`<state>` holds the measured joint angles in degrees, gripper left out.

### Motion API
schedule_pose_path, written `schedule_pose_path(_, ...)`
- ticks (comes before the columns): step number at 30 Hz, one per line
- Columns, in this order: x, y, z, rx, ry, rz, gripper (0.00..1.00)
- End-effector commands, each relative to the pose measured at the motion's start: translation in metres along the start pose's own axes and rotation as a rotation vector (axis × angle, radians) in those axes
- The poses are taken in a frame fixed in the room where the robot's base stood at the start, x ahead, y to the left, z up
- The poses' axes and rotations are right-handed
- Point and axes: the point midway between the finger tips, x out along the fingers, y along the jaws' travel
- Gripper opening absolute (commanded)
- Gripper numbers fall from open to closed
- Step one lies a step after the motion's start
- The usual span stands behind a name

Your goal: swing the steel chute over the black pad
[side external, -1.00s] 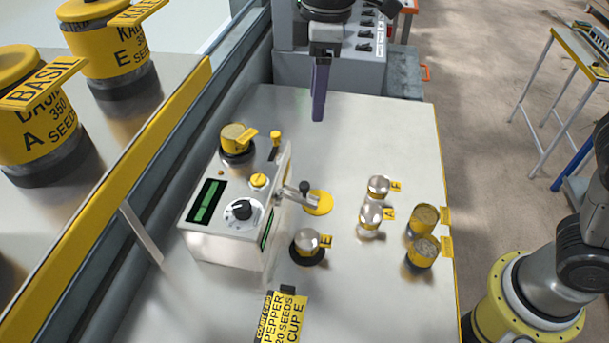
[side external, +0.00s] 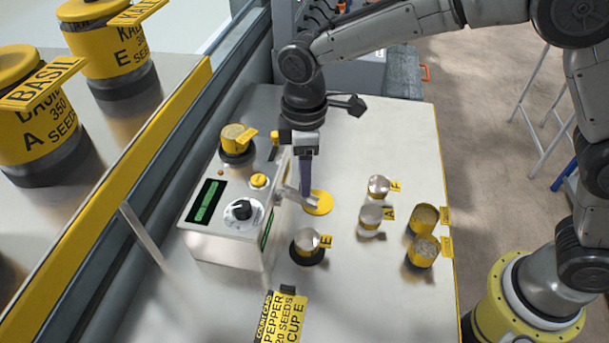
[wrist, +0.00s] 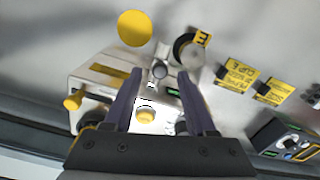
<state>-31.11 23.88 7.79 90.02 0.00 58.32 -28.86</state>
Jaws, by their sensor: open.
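The steel chute (side external: 291,195) sticks out from the white seeder box and points toward the yellow disc (side external: 318,203). The pad also shows in the wrist view (wrist: 178,48).
The seeder box (side external: 215,240) has a dial, a green display and a yellow button. Metal cups F (side external: 378,187) and A (side external: 370,217) stand right of the yellow disc, with yellow seed cups (side external: 422,252) farther right. A yellow card (side external: 283,318) lies at the front.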

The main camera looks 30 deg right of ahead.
Motion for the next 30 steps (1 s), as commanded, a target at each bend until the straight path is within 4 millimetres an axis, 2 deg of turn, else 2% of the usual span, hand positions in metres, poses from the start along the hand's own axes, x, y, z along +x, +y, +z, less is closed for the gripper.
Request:
schedule_pose_path(6, 0.0139, -0.0002, 0.0005, 0.0, -0.001, -0.001, 0.56)
schedule_pose_path(14, 0.0146, -0.0001, 0.0003, 0.0, 0.0, 0.0, 0.56)
schedule_pose_path(24, 0.0142, -0.0001, 0.0002, 0.0, 0.0, 0.0, 0.0)
schedule_pose_path(30, 0.014, 0.0, 0.0001, 0.0, 0.0, 0.0, 0.0)
